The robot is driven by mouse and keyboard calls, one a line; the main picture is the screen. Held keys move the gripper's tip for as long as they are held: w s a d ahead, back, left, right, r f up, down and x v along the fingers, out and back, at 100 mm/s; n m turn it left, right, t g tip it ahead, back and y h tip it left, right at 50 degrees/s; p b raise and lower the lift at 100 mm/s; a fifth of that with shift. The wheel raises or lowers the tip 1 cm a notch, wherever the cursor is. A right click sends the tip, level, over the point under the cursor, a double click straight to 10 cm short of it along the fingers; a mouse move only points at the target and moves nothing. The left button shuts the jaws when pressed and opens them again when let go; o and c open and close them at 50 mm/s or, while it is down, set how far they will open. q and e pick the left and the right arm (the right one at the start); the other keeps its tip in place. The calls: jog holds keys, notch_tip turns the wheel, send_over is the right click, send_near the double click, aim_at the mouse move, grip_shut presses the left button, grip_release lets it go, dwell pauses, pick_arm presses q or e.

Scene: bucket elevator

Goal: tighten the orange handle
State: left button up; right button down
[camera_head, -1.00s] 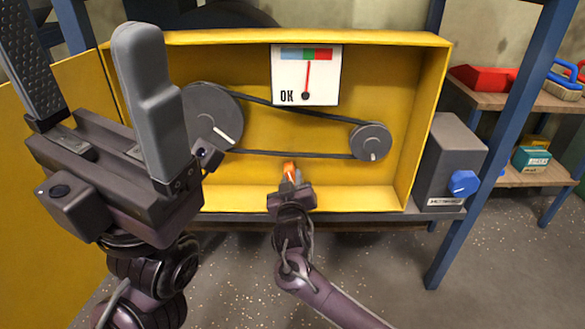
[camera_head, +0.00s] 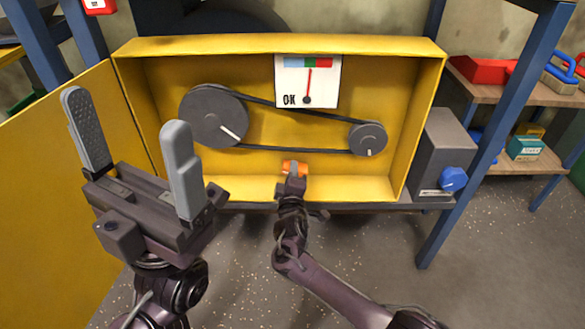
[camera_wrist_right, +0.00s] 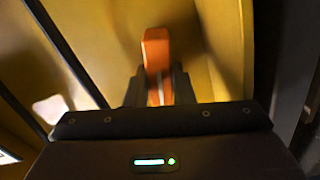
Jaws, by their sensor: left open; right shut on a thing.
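The orange handle (camera_head: 288,166) is at the bottom middle of the yellow box (camera_head: 425,110), below the belt. My right gripper (camera_head: 294,171) is shut on it; the right wrist view shows the orange handle (camera_wrist_right: 156,48) between the two dark fingers of the right gripper (camera_wrist_right: 158,85). The fingers hide part of the handle. The gauge (camera_head: 307,88) at the top of the box has a red needle pointing nearly straight up at the green band. My left gripper (camera_head: 128,112) is open and empty in front of the box's left side, fingers up.
A belt runs between a large pulley (camera_head: 212,115) and a small pulley (camera_head: 368,138) just above the handle. A grey unit with a blue knob (camera_head: 453,179) stands right of the box. Blue posts (camera_head: 495,130) and a shelf (camera_head: 520,103) are further right.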

jog(key=shift+n+p, duration=0.4)
jog(key=shift+n, duration=0.9)
jog(key=shift+f, duration=0.1)
jog(key=shift+n, duration=0.3)
jog(key=c, duration=1.2)
grip_release()
jog(key=shift+c, duration=0.2)
